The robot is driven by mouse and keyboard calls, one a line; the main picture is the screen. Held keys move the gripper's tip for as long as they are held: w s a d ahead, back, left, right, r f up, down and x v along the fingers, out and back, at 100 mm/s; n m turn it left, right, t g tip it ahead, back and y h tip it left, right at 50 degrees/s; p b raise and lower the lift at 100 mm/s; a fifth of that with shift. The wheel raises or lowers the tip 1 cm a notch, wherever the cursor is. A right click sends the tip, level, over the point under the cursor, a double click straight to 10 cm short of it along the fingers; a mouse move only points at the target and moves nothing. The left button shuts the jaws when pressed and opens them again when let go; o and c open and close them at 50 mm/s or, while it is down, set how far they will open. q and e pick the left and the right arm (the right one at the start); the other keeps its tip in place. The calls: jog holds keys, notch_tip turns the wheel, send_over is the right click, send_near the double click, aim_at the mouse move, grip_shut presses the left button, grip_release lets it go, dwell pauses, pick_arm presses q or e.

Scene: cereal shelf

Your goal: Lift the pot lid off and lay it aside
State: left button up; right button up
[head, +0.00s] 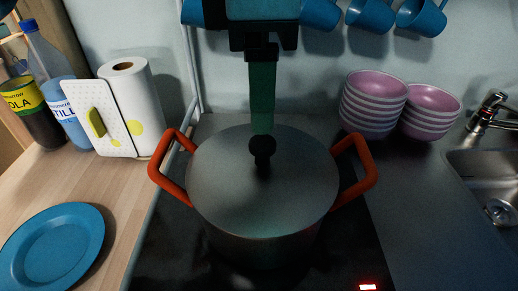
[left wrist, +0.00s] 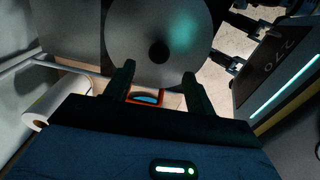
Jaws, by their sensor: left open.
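A large grey pot (head: 262,235) stands on the dark hob with two orange-red side handles. Its grey lid (head: 222,180) sits on top, with a round black knob (head: 262,147) in the middle. My left gripper (head: 262,130) comes down from above, its fingers overlapping the far part of the lid just behind the knob in the head view. In the left wrist view the two fingers (left wrist: 158,80) are spread apart and empty. The lid (left wrist: 125,35) and knob (left wrist: 158,52) lie beyond the fingertips.
Stacked pink bowls (head: 372,105) stand behind right, near the sink (head: 490,170). A blue plate (head: 52,245) lies on the wooden counter at left, with bottles (head: 62,95) and a paper roll (head: 140,90) behind. Blue mugs (head: 370,14) hang above. Dark counter right of the pot is clear.

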aim_at(262, 141)
pick_arm(q)
jog(key=shift+a+r, duration=0.1)
jog(key=shift+r, duration=0.05)
jog(key=shift+s+f, duration=0.15)
jog(key=shift+f, duration=0.4)
jog(key=shift+w+d+f, duration=0.1)
jog(key=shift+f, duration=1.6)
jog(key=shift+w+d+f, duration=0.1)
jog(key=shift+f, duration=1.55)
jog(key=c, duration=1.1)
